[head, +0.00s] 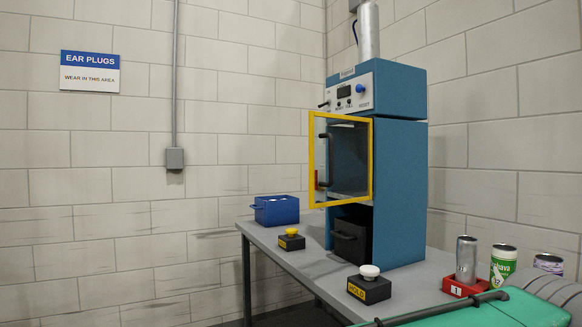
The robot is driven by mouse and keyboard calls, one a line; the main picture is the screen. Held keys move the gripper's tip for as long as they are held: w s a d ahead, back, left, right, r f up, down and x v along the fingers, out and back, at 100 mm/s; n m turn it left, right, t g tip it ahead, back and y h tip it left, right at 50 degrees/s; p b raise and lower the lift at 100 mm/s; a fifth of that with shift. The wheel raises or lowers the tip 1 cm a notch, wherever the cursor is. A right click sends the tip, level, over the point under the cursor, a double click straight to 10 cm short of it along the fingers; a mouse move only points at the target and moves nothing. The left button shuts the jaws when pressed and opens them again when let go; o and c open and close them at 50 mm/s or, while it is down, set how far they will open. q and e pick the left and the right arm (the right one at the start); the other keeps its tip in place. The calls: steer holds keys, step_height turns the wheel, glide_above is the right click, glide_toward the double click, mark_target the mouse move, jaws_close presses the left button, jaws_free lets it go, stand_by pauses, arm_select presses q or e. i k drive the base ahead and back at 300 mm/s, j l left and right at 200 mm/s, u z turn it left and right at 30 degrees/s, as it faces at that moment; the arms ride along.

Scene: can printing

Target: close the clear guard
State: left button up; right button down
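The clear guard (311,150) is a see-through panel in a yellow frame on the front of the blue machine (402,170). It stands swung out from the machine. Its left edge, with a black handle (325,160), juts past the machine's left side. Its right edge lies near the machine's front right corner, where the hinge appears to be. The chamber behind it shows through the panel; its contents are unclear. Neither of my grippers is in view.
A black bin (350,238) sits under the chamber. A blue bin (276,210), a yellow-button box (291,240) and a white-button HOLD box (369,285) stand on the grey table (320,280). Cans (466,258) stand right.

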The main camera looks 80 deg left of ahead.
mark_target(312, 206)
steer(key=u, duration=2.05)
